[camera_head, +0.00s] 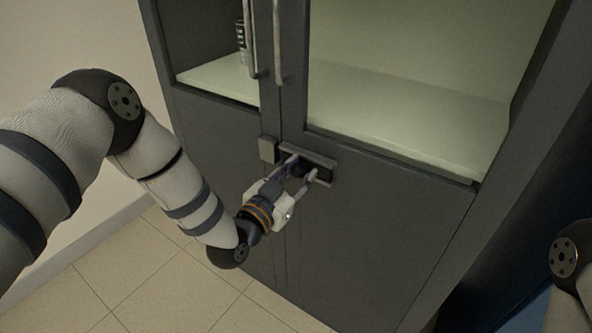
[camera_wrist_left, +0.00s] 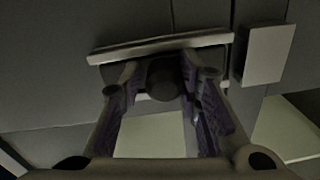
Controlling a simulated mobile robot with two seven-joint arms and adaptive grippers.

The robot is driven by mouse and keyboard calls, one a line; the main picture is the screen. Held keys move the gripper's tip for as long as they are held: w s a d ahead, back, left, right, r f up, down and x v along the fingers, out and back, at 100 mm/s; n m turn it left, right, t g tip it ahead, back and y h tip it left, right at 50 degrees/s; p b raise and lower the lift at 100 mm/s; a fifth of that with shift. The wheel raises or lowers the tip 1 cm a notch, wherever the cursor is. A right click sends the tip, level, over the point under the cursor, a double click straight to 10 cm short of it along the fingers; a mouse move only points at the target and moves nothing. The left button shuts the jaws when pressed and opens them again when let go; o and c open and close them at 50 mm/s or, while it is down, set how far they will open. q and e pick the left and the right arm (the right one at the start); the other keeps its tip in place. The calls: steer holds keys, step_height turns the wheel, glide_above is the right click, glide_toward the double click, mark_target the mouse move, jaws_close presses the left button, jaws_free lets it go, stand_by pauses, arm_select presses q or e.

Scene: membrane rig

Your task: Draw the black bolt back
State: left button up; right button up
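The bolt's housing (camera_head: 322,162) is a dark grey bar on the cabinet front, below the door handles. A square keeper block (camera_head: 267,150) sits left of it, across the door seam. In the left wrist view the bolt's black round knob (camera_wrist_left: 163,80) stands out below the housing (camera_wrist_left: 150,48), with the keeper (camera_wrist_left: 268,53) to the right. My left gripper (camera_head: 306,172) is at the housing, its fingers on either side of the knob. A narrow gap shows at one finger, so it looks open. Whether the bar crosses into the keeper is hidden. My right gripper is out of view.
The tall grey cabinet (camera_head: 370,230) has glass-like upper panels and two vertical handles (camera_head: 278,45) above the bolt. A small dark jar (camera_head: 241,42) stands inside on the left. Tiled floor (camera_head: 140,275) lies in front, with a pale wall at the left.

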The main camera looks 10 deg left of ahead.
arm_select(q)
steer(key=shift+o, duration=0.9)
steer(key=shift+d, duration=0.15)
steer(key=v, duration=1.2)
